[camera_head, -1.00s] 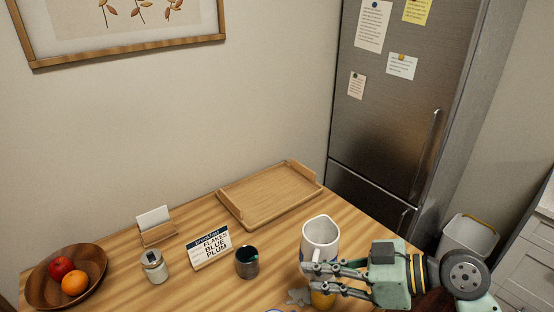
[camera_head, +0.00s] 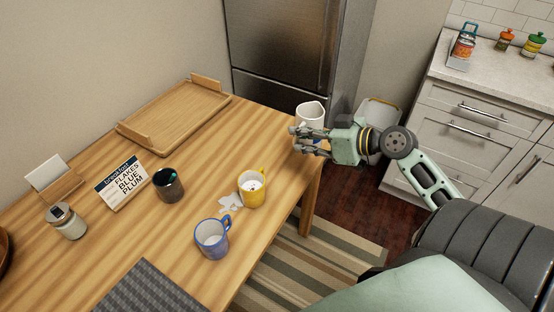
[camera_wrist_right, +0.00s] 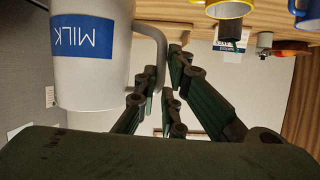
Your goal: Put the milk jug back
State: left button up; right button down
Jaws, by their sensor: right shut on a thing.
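The milk jug (camera_head: 311,117) is white and upright in the head view, near the table's right corner. In the right wrist view the jug (camera_wrist_right: 92,70) shows a blue MILK label and a grey handle, and the picture is upside down. My right gripper (camera_head: 303,138) is shut on the jug's handle; its fingers also show in the wrist view (camera_wrist_right: 165,95). Whether the jug touches the table is hard to tell, but it appears held up near the edge. My left gripper is not in view.
The fridge (camera_head: 285,50) stands behind.

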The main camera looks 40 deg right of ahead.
jog(key=w+a+f+p, duration=0.1)
jog(key=w+f, duration=0.2)
jog(key=w+a+f, duration=0.1)
jog(key=w+f, duration=0.3)
jog(key=w+a+f+p, duration=0.1)
jog(key=w+f, duration=0.2)
jog(key=f, duration=0.1)
jog(key=shift+w+a+f+p, duration=0.15)
jog(key=shift+w+a+p, duration=0.15)
jog(key=shift+w+a, duration=0.05)
jog(key=shift+f, duration=0.15)
jog(key=c, duration=1.9)
grip_release()
jog(key=shift+s, duration=0.1)
jog(key=shift+o, duration=0.2)
